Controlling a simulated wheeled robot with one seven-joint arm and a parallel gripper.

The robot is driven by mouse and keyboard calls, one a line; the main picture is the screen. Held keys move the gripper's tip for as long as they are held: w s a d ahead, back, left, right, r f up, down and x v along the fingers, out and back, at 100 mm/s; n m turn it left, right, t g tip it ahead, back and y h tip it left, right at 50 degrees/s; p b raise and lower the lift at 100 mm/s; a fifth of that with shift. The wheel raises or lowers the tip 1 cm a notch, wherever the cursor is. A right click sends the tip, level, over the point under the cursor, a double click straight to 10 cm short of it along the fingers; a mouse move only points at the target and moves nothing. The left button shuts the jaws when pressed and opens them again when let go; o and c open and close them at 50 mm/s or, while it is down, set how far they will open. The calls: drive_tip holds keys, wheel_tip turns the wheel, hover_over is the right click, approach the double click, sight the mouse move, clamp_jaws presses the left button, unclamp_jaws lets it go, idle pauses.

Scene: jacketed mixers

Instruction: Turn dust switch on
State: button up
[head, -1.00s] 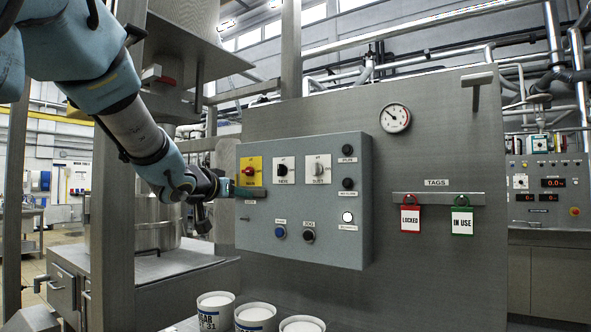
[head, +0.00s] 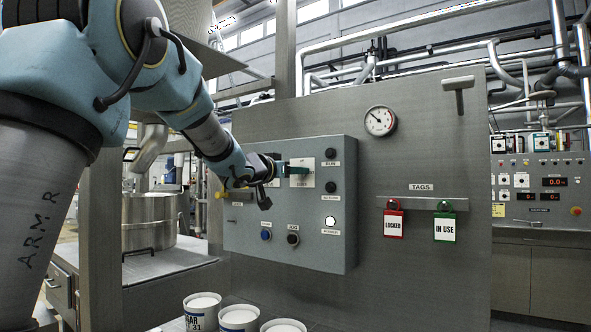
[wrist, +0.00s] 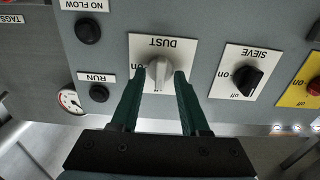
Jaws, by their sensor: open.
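The dust switch is a grey knob (wrist: 158,72) on a white plate labelled DUST (wrist: 178,47), seen upside down in the wrist view. "On" is printed left of the knob; its lower marking is partly hidden. The knob's grip lies roughly up and down in that picture. My gripper (wrist: 160,80) is open, with one green finger on each side of the knob. I cannot tell whether either finger touches it. In the head view my gripper (head: 297,170) is at the plate on the grey control box (head: 340,250), hiding most of the knob.
Beside it are the black sieve knob (wrist: 247,77) and the red knob on a yellow plate (wrist: 314,86). RUN (wrist: 99,93) and NO FLOW (wrist: 88,31) lamps sit on the other side. Tags (head: 393,222) hang right of the box. Several white tubs (head: 238,318) stand below.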

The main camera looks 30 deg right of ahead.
drive_tip(key=shift+w+d, duration=0.1)
drive_tip(key=shift+d, duration=0.05)
clamp_jaws()
idle(0.4)
